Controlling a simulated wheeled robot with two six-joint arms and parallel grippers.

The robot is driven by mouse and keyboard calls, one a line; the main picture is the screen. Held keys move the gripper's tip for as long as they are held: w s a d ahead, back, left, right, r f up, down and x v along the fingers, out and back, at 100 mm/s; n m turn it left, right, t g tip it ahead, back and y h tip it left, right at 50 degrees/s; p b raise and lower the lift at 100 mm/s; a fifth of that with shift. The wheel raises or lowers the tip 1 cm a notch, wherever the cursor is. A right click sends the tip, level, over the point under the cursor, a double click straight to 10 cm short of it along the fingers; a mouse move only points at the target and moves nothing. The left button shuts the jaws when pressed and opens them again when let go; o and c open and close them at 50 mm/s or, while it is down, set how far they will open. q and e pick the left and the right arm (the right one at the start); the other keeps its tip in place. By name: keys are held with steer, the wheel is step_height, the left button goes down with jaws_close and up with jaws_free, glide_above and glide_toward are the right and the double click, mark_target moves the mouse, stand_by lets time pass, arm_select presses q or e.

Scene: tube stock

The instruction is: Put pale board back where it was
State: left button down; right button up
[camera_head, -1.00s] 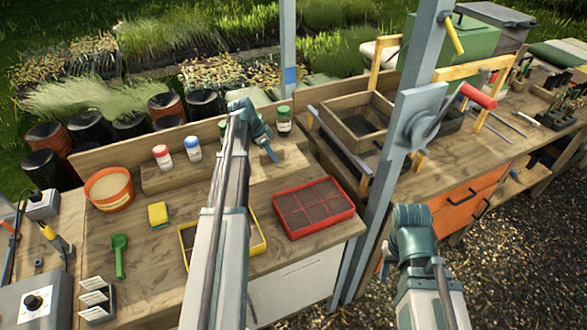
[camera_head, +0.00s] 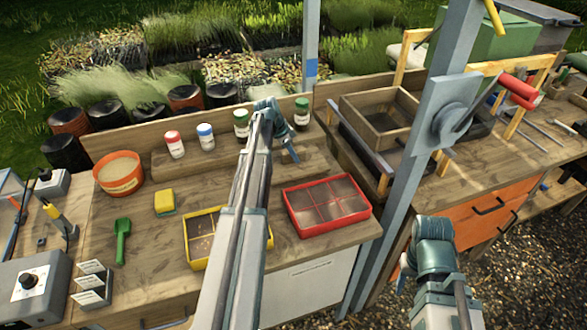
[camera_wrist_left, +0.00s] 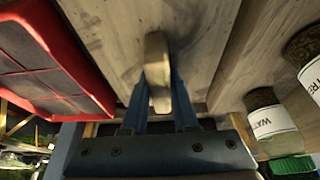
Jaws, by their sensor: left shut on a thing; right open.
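My left gripper (camera_head: 291,152) is over the back of the potting bench, between the shelf step with jars and the red tray. In the left wrist view its two fingers (camera_wrist_left: 159,95) are shut on a small pale piece (camera_wrist_left: 157,62), seen nearly end-on, with bench wood behind it. I take this piece to be the pale board. In the head view it is hidden or too small to make out. My right gripper (camera_head: 403,268) is at the lower right, beside the grey post and away from the bench things; its fingers are mostly hidden, and it holds nothing visible.
The red tray (camera_head: 328,231) lies just in front of my left gripper. A yellow tray (camera_head: 190,262) is partly behind my left arm. The grey post (camera_head: 392,210) rises between the two benches.

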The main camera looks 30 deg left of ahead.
mark_target(293, 162)
arm_select(q)
steer(key=shift+f+b, duration=1.75)
steer(key=shift+b, duration=0.05)
steer(key=shift+f, duration=0.1)
steer(key=shift+f, duration=0.15)
steer(key=c, duration=0.7)
jaws_free()
steer(key=shift+p+v, duration=0.6)
steer(key=shift+v, duration=0.2)
steer(key=p+v, duration=1)
steer(key=v, duration=0.1)
steer(key=shift+d, duration=0.15)
